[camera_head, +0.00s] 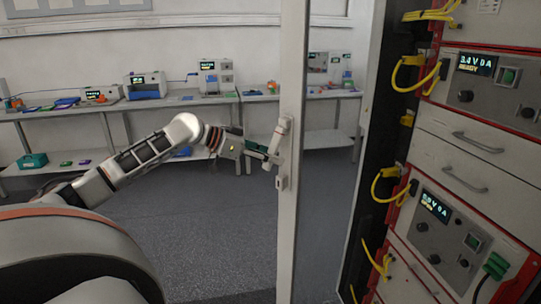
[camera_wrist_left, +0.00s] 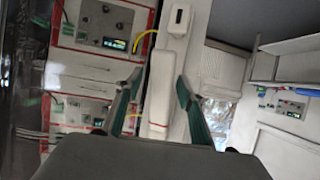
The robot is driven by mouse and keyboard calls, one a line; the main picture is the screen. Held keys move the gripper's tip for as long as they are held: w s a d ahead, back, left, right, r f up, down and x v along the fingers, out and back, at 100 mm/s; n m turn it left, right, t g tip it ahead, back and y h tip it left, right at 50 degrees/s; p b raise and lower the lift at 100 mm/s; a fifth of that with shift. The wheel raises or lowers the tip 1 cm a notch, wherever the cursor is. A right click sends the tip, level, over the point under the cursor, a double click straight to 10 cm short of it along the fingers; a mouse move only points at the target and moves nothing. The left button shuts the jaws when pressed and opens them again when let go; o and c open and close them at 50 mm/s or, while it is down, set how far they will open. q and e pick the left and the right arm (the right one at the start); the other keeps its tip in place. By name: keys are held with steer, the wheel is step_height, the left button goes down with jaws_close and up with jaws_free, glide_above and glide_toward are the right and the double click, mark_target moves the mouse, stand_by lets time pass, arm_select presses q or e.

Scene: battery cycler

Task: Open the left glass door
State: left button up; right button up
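The left glass door shows as a tall pale frame post (camera_head: 292,230) in the head view. Its pale handle (camera_head: 279,137) sits at mid-height, and it also shows upright in the left wrist view (camera_wrist_left: 160,88). My left gripper (camera_head: 268,152) is at the handle. In the left wrist view its green-sided fingers (camera_wrist_left: 159,84) are spread, with the handle between them. A narrow gap shows beside the handle; I cannot tell whether either finger touches it. The glass is hard to make out. My right gripper is not in view.
The cycler cabinet (camera_head: 470,163) with red-edged modules and yellow cables stands at the right. Benches (camera_head: 75,111) with instruments line the back wall. The grey floor (camera_head: 210,240) between the benches and the door is clear.

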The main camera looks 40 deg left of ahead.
arm_select(q)
steer(key=shift+a, duration=0.1)
steer(key=shift+v, duration=1.2)
steer(key=v, duration=0.9)
steer(key=shift+s+r, duration=0.15)
steer(key=shift+s, duration=0.15)
steer(key=shift+c, duration=0.4)
